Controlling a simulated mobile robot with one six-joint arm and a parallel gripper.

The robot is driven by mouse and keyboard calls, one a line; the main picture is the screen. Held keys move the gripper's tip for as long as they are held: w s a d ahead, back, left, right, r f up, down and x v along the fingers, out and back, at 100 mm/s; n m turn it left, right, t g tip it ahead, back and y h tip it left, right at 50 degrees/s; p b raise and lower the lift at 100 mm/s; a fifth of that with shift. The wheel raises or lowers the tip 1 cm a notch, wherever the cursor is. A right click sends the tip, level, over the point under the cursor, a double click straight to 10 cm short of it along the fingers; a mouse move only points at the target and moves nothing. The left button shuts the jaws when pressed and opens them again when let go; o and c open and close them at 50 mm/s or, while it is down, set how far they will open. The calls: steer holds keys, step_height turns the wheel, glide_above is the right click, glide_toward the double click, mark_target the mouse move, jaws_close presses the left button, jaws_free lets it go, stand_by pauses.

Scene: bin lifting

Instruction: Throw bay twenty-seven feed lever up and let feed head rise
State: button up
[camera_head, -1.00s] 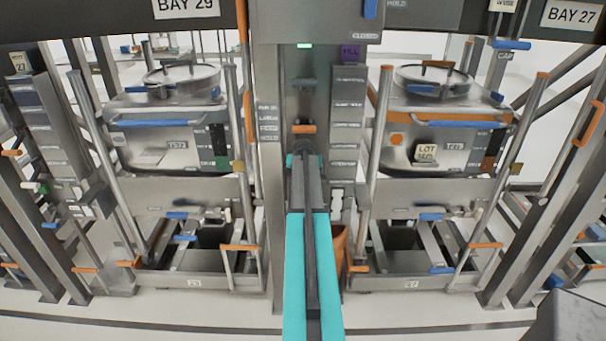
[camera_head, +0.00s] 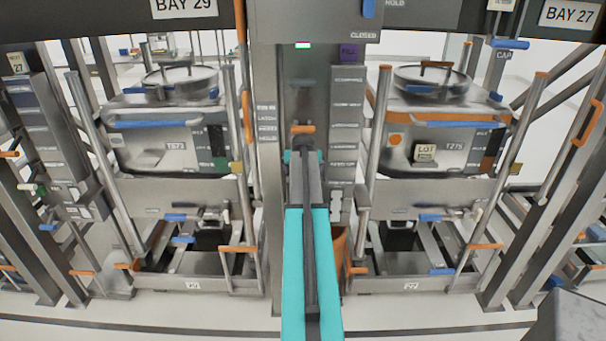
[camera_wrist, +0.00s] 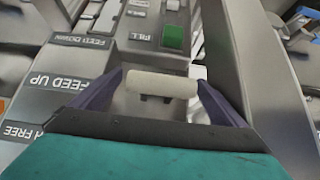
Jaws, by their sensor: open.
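In the wrist view a cream, bar-shaped lever handle (camera_wrist: 162,84) lies across the gap between the purple fingers of my gripper (camera_wrist: 158,88). The fingers are open, one beside each end of the handle; I cannot tell whether they touch it. A plate marked FEED UP (camera_wrist: 58,82) is to the left, with a FEED DOWN plate (camera_wrist: 80,41) above it. In the head view my arm covers the handle and my fingers at the central column (camera_head: 345,75). Bay 27's sign (camera_head: 570,14) is at top right, above a lidded steel bin (camera_head: 425,150).
An orange handle (camera_head: 303,129) is on the column just above my arm's far end. Bay 29's bin (camera_head: 165,150) stands left of the column. In the wrist view a green block (camera_wrist: 173,37) sits beyond the handle and a steel upright (camera_wrist: 240,60) rises close on the right.

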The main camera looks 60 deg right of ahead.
steer(key=b+v, duration=0.1)
steer(key=v, duration=0.8)
steer(key=shift+s+r+b, duration=0.2)
steer(key=shift+b, duration=0.2)
steer(key=shift+a, duration=0.1)
stand_by(0.4)
